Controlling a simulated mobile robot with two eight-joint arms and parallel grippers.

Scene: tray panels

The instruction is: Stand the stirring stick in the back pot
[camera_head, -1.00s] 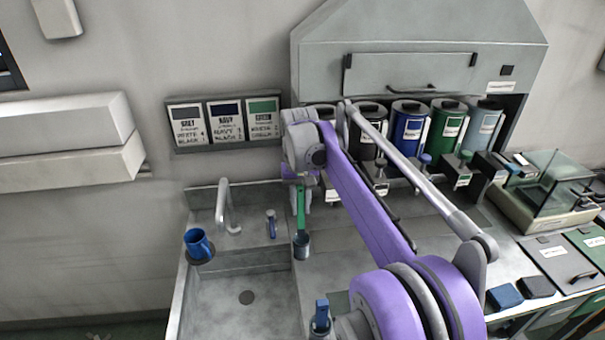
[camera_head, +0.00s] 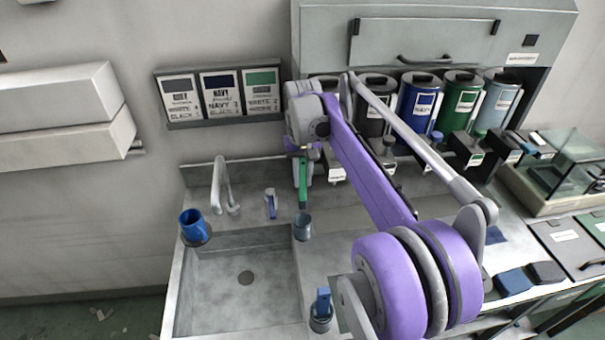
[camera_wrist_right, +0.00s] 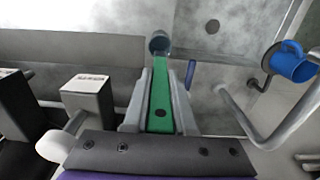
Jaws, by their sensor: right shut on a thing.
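My right gripper (camera_head: 303,163) is shut on the green stirring stick (camera_head: 303,192), which points down nearly upright. In the wrist view the stick (camera_wrist_right: 161,98) lies between the two fingers (camera_wrist_right: 162,82). The back pot (camera_head: 303,228) is a small grey cup on the ledge at the sink's right edge. It shows past the stick's far end in the wrist view (camera_wrist_right: 159,41). The stick's lower end is at or just above its rim; I cannot tell whether it is inside. A front pot (camera_head: 320,322) has a blue piece (camera_head: 323,298) in it. My left gripper is not in view.
A tap (camera_head: 221,188) and a blue-handled item (camera_head: 270,204) stand left of the pot. A blue mug (camera_head: 193,225) sits at the sink's left corner. Several paint canisters (camera_head: 416,97) line the back right. The sink basin (camera_head: 215,285) is empty.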

